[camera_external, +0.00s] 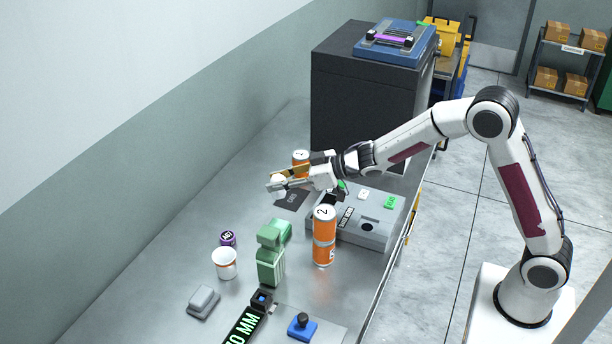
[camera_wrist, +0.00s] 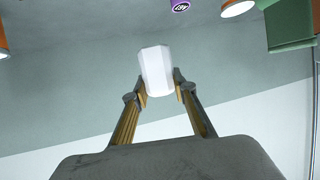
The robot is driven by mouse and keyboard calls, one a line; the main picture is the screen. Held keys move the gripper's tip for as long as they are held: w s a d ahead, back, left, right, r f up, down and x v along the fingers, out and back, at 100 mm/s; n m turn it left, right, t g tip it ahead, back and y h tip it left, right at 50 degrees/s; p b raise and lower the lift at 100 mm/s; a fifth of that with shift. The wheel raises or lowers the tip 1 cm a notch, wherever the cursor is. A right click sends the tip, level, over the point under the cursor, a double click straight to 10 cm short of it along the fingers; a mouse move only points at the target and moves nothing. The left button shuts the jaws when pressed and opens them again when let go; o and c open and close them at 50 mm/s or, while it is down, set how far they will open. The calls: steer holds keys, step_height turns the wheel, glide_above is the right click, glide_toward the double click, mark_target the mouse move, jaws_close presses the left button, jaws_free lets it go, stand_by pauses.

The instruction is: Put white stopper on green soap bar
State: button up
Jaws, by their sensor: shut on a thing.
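My gripper (camera_external: 284,180) is shut on the white stopper (camera_wrist: 157,68), a pale faceted piece between the two fingertips in the wrist view. In the external view it is held above the table, where the stopper is small and hard to separate from the fingers. A light green block (camera_external: 284,229), which looks like the green soap bar, is on the table below and nearer the camera than my gripper. It is partly hidden behind a green bottle-like object (camera_external: 270,262), and I cannot tell whether they touch. The stopper is apart from it.
Orange cans stand beside my gripper (camera_external: 301,160) and in front of the grey control box (camera_external: 362,232); the nearer can (camera_external: 324,240) is tall. A white cup (camera_external: 225,264) and purple can (camera_external: 228,239) stand left of the green objects. The table's left back is clear.

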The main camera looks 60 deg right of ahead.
mark_target(279, 197)
steer(key=shift+f, duration=3.05)
steer(key=shift+f, duration=1.85)
steer(key=shift+f, duration=0.2)
steer(key=o, duration=1.1)
steer(key=shift+r, duration=0.15)
steer(key=shift+v, duration=0.75)
steer(key=v, duration=1)
steer(key=shift+s+r, duration=0.25)
